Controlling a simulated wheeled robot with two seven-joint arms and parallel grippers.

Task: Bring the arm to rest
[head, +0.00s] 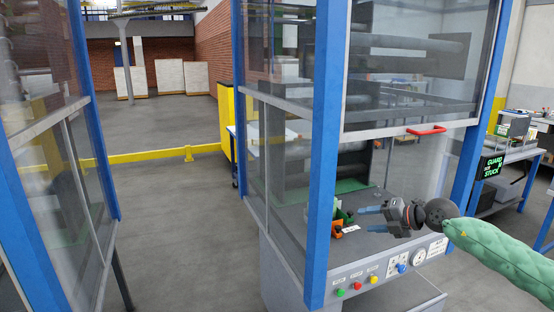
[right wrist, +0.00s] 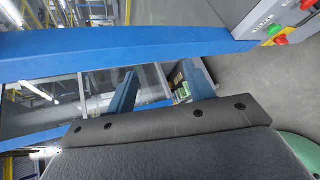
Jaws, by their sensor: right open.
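My right arm (head: 500,258), in a green padded sleeve, comes in from the right in the head view. Its right gripper (head: 365,223) is open and empty, its two blue fingers pointing left in front of the newspaper machine's control ledge. In the right wrist view the fingers (right wrist: 160,90) stand apart with nothing between them. A blue frame post of the machine (right wrist: 120,48) crosses that view just beyond the fingertips; I cannot tell the exact gap. My left gripper is not in view.
The machine has blue posts (head: 325,150), clear panels and a raised guard with a red handle (head: 427,130). Buttons (head: 356,286) line its front. Open grey floor (head: 180,220) lies at left.

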